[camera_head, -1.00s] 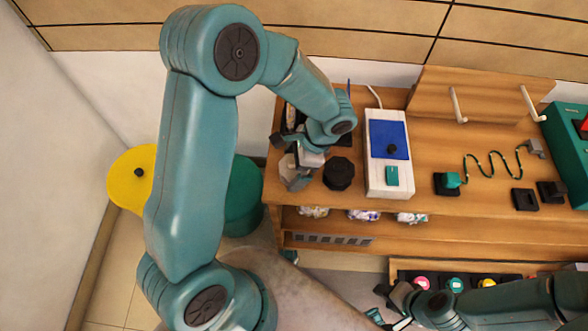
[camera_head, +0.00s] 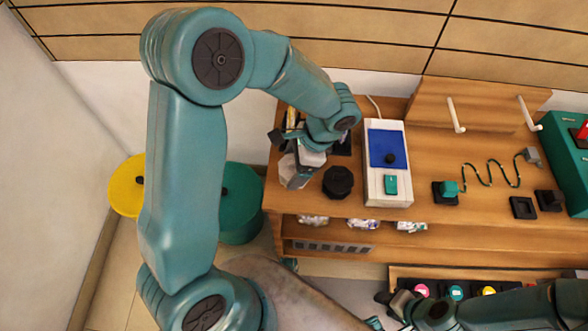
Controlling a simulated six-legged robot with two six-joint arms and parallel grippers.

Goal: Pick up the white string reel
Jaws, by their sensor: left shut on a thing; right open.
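The white string reel (camera_head: 287,167) is a pale, partly hidden shape at the left end of the wooden workbench (camera_head: 440,205). My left gripper (camera_head: 297,178) is over it, with its jaws shut on it. The gripper and wrist cover much of the reel, so I cannot tell whether it is clear of the bench top. My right gripper (camera_head: 379,311) is open and empty, low in the view, in front of the bench.
A black knobbed piece (camera_head: 338,182) stands just right of my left gripper. A white box with a blue panel (camera_head: 388,175) is further right. A yellow bin (camera_head: 127,187) and a green bin (camera_head: 240,208) stand left of the bench. Wrapped items (camera_head: 362,223) lie on the shelf below.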

